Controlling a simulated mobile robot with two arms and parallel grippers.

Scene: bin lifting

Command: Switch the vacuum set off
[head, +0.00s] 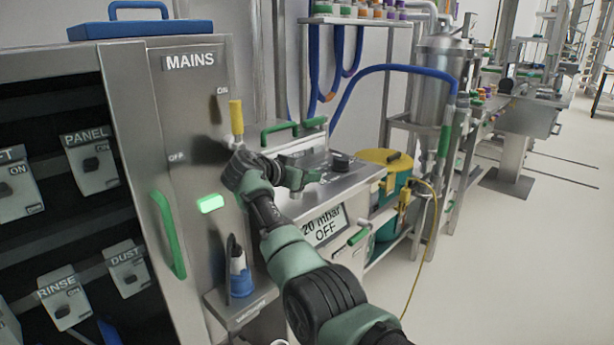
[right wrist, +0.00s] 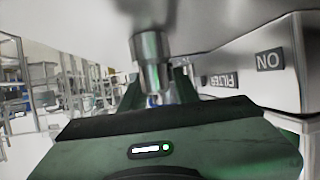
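The vacuum set is most likely the steel unit (head: 345,188) right of the MAINS cabinet, though no name on it is readable. My right gripper (head: 305,178) is over the unit's top, near a dark fitting (head: 342,160). I cannot tell contact or finger opening. In the right wrist view a metal cylinder (right wrist: 152,62) stands just ahead of the gripper, beside a steel box (right wrist: 265,62) with upside-down ON and FILTER labels. My left gripper is out of view.
The MAINS cabinet (head: 180,120) stands at the left, with a yellow-handled lever (head: 236,117) up near ON and a lit green lamp (head: 210,203). A yellow-lidded bin (head: 386,157) stands right. Open floor lies farther right.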

